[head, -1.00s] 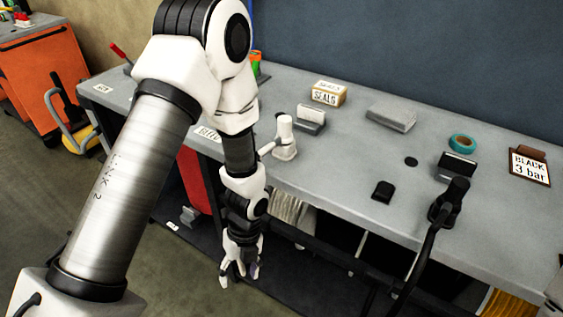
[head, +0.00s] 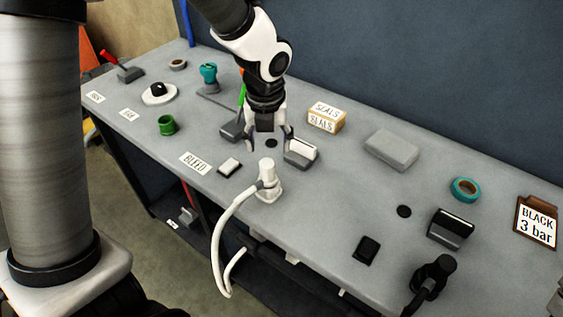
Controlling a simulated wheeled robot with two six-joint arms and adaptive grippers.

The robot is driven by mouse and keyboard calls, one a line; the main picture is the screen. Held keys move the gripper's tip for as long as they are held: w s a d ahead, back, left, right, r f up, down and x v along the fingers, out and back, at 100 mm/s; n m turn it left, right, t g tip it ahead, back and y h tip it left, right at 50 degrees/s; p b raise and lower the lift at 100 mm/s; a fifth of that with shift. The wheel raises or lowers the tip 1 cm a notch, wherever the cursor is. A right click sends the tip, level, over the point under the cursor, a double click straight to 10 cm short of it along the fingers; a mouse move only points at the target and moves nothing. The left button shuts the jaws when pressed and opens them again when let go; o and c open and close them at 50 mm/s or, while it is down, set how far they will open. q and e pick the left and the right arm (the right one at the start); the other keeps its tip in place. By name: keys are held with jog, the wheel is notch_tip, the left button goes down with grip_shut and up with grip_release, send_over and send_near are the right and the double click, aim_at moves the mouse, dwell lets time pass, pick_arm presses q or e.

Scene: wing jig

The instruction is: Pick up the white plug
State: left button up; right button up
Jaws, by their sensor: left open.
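The white plug (head: 267,180) stands upright near the front edge of the grey bench, its white hose hanging over the edge. My left gripper (head: 268,145) points down, open and empty. Its fingers appear just above and behind the plug's top in the picture, one on each side, and seem apart from it. The exact height and depth gap is hard to tell. My right gripper is not in view.
A grey block with a white top (head: 300,153) stands close to the right finger. A seals box (head: 327,117) is behind it. A black plug (head: 434,272) with a black hose is at right. A small white-topped block (head: 229,167) and a BLEED label (head: 195,163) are at left.

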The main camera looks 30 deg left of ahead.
aim_at(267, 164)
pick_arm(q)
jog(key=s+f, duration=0.2)
jog(key=f, duration=0.1)
jog(key=shift+s, duration=0.3)
jog(key=f, duration=0.1)
jog(key=w+f, duration=0.1)
jog(key=f, duration=0.1)
jog(key=shift+w+d+f+b, duration=0.15)
jog(key=shift+f+b, duration=0.05)
jog(key=shift+b, duration=0.2)
jog(key=shift+w+f, duration=0.2)
jog(key=shift+w, duration=0.05)
jog(key=shift+s+r, duration=0.15)
jog(key=shift+s, duration=0.1)
jog(key=shift+s+r, duration=0.1)
jog(key=shift+s, duration=0.1)
jog(key=c, duration=0.6)
jog(key=shift+w, duration=0.1)
grip_shut()
